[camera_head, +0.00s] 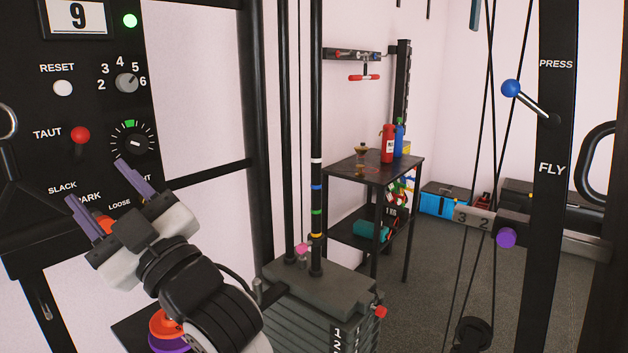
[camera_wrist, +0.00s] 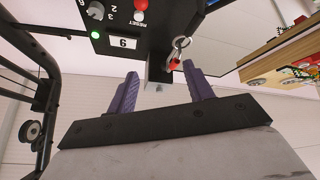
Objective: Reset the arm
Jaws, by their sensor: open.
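My gripper (camera_head: 97,182) has two purple fingers standing well apart, with nothing between them. In the head view it is at the lower left, pointing up and left in front of the black control panel (camera_head: 45,115). It overlaps the panel's lower lettering and hides part of it; I cannot tell the gap to the panel. In the wrist view the open gripper (camera_wrist: 160,72) also shows empty. The panel's display (camera_wrist: 123,43) reads 9, and a metal ring with a red part (camera_wrist: 175,60) shows beyond the fingertips.
The panel carries a red knob (camera_head: 81,135), a white RESET button (camera_head: 63,88) and dials. A weight stack (camera_head: 320,290) stands right of my arm, beside black uprights. Further back, a black table (camera_head: 375,168) holds red and blue bottles. A blue-knobbed lever (camera_head: 511,88) is at right.

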